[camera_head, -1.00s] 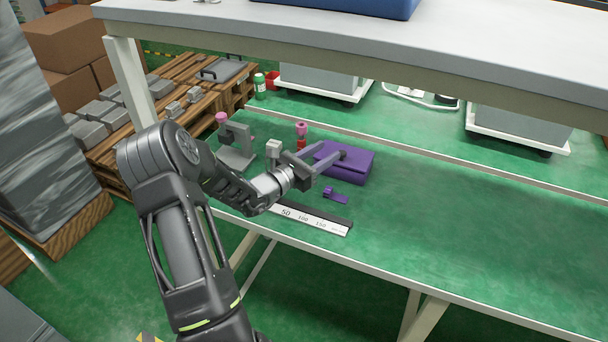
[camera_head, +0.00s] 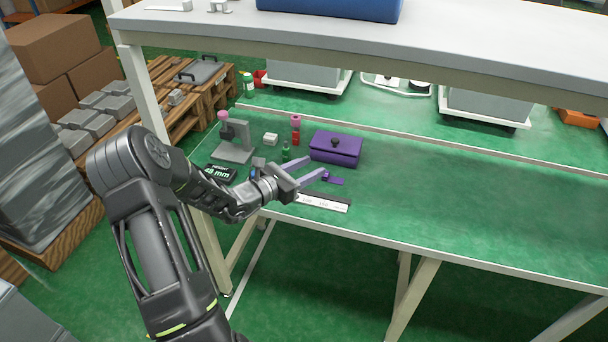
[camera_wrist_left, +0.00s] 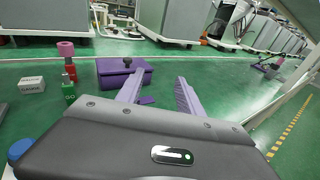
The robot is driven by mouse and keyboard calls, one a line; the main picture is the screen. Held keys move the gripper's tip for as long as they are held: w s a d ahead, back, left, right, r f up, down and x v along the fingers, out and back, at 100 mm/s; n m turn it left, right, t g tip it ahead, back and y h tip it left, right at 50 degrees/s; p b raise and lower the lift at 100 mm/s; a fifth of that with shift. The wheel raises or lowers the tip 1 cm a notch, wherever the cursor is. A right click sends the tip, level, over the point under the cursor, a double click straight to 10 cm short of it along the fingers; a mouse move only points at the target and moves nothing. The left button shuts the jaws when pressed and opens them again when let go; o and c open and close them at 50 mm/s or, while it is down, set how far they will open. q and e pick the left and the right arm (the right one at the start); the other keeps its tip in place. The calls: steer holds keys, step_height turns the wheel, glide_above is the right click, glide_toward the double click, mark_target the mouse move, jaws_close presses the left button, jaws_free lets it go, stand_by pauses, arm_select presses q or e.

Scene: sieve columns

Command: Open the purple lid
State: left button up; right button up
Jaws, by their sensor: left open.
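A purple box (camera_head: 333,157) stands on the green table, and its purple lid (camera_head: 350,141) lies flat and closed on top. A dark round knob (camera_head: 335,142) stands up from the lid. In the left wrist view, the box (camera_wrist_left: 125,77) is ahead and to the left, with the knob (camera_wrist_left: 127,61) showing. My left gripper (camera_head: 319,166) is open and empty, in front of the box and apart from the knob. Its two fingers (camera_wrist_left: 160,77) point towards the box's side of the table. My right gripper is not in view.
An upper shelf (camera_head: 480,60) overhangs behind. The table's right side is clear.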

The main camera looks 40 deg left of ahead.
arm_select(q)
steer(key=shift+s+d+f, duration=0.15)
steer(key=shift+s+d, duration=0.05)
steer(key=shift+d, duration=0.05)
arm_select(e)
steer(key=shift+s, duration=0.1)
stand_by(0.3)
arm_select(q)
steer(key=s+d+f+m+g+h, duration=0.3)
steer(key=s+d+f+m+g, duration=0.3)
steer(key=d, duration=0.5)
steer(key=s+d+f+m+g+h, duration=0.2)
steer(key=s+d+f+m+g, duration=0.1)
steer(key=d+f, duration=0.75)
steer(key=s+d+f+m+g+y, duration=0.2)
steer(key=s+d+f+m, duration=0.3)
steer(key=s+m, duration=0.5)
steer(key=s+d+f+m+g+y, duration=0.2)
steer(key=s+d+f+m+g, duration=0.2)
steer(key=s+d+m, duration=0.5)
steer(key=s+f+m, duration=0.1)
steer(key=m, duration=0.2)
steer(key=shift+s+d+m+g, duration=0.3)
steer(key=shift+m, duration=0.1)
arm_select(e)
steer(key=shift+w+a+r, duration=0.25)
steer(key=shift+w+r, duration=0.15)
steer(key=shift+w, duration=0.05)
